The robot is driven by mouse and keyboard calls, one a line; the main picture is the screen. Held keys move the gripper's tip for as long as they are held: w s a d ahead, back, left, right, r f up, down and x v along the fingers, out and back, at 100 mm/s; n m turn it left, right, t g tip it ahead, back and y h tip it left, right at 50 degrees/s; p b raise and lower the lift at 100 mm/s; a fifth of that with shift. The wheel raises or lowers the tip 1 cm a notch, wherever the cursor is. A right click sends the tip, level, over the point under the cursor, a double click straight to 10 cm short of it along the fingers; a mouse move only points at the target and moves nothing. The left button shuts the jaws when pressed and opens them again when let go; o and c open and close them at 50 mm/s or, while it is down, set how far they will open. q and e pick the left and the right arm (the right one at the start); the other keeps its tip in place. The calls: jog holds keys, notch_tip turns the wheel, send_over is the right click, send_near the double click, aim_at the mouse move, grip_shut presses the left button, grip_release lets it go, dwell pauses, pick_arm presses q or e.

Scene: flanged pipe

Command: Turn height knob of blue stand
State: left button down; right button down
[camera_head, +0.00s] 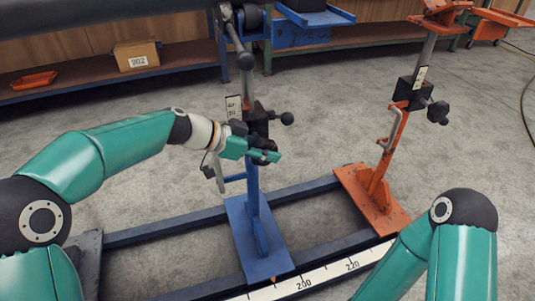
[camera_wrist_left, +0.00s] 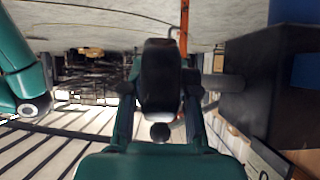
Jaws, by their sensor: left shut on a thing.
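The blue stand (camera_head: 258,240) stands on the dark rails in the middle of the head view, with a black clamp block (camera_head: 258,122) on its post. My right gripper is out of view.
An orange stand (camera_head: 375,200) stands to the right on the same rails. A white scale (camera_head: 325,272) runs along the front rail. A dark pipe (camera_head: 90,14) crosses the top left. A shelf with a box (camera_head: 137,55) and an orange tray (camera_head: 34,80) is behind.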

pick_arm(q)
jog(key=shift+a+f, duration=0.1)
jog(key=shift+a, duration=0.05)
jog(key=c, duration=0.9)
grip_release()
jog(key=v, duration=1.2)
jog(key=shift+f, duration=0.15)
